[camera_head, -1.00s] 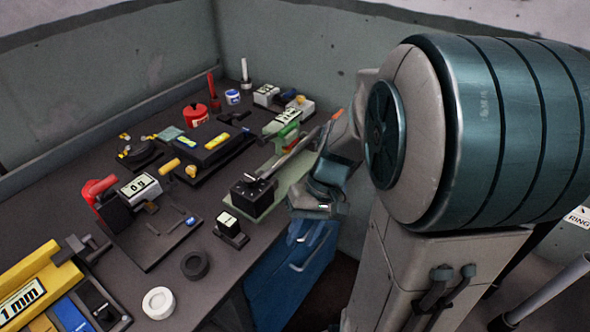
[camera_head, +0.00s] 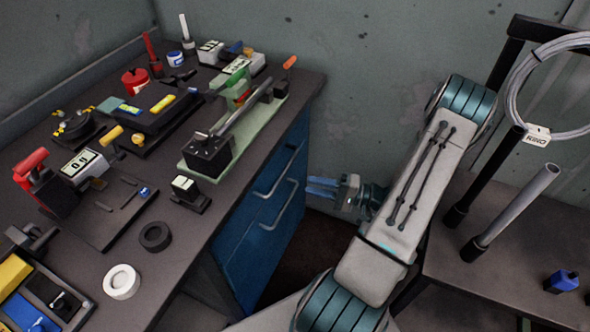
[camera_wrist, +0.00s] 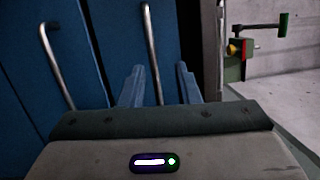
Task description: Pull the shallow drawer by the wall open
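The blue cabinet under the bench has two drawer fronts with bar handles. The upper, shallower drawer front (camera_head: 296,146) lies just under the bench top near the wall, with its handle (camera_head: 276,172); both drawers look shut. The lower handle (camera_head: 283,206) sits below it. My gripper (camera_head: 309,186) is open and empty in front of the cabinet, its blue fingers pointing at the drawer fronts. In the wrist view, turned sideways, the upper handle (camera_wrist: 152,45) lines up between my fingertips (camera_wrist: 160,72); the lower handle (camera_wrist: 57,65) is to the left. Contact is not visible.
The bench top (camera_head: 135,225) is crowded with gauges and fixtures; a green-based lever fixture (camera_head: 245,118) stands above the drawers. A second table (camera_head: 510,245) with upright posts is on the right. Dark floor is free between them.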

